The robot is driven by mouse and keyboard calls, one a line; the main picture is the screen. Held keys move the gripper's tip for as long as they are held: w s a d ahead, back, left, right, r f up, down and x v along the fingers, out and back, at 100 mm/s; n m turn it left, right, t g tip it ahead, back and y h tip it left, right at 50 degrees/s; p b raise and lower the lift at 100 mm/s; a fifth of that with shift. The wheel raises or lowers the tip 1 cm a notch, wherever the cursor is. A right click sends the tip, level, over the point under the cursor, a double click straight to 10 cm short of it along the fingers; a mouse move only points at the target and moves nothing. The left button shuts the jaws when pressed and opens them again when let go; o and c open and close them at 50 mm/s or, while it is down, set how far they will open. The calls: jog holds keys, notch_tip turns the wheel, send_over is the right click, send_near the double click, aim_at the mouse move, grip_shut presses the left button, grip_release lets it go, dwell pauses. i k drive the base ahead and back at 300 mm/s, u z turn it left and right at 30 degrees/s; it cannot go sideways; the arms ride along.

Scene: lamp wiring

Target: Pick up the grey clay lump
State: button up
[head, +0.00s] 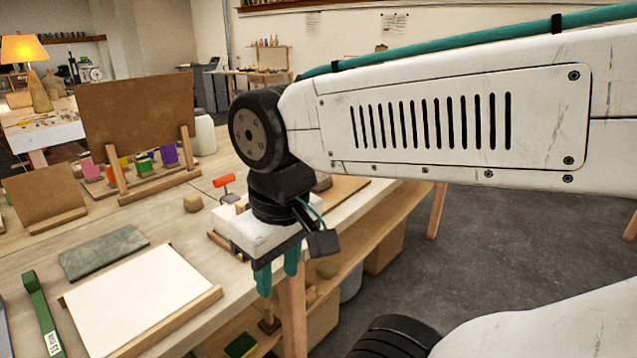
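My gripper (278,270) points down at the front edge of the workbench, with its two teal fingers apart and nothing visible between them. A greyish-brown lump (322,182), which may be the grey clay lump, sits on a brown board behind my gripper and is partly hidden by my wrist. I cannot tell for certain which lump is the grey clay.
A red-handled roller (224,183) stands beside my wrist. A white sheet on a board (138,298), a grey-green slab (103,252) and a green tool (41,312) lie at the left. Upright brown boards (137,112) and coloured pots stand farther back. Lower shelf holds boxes.

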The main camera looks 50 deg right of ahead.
aim_at(324, 180)
jog(key=k, duration=0.5)
jog(key=z, duration=2.05)
jog(key=i, duration=1.2)
jog(key=u, duration=2.25)
jog(key=i, duration=0.45)
jog(key=z, duration=0.1)
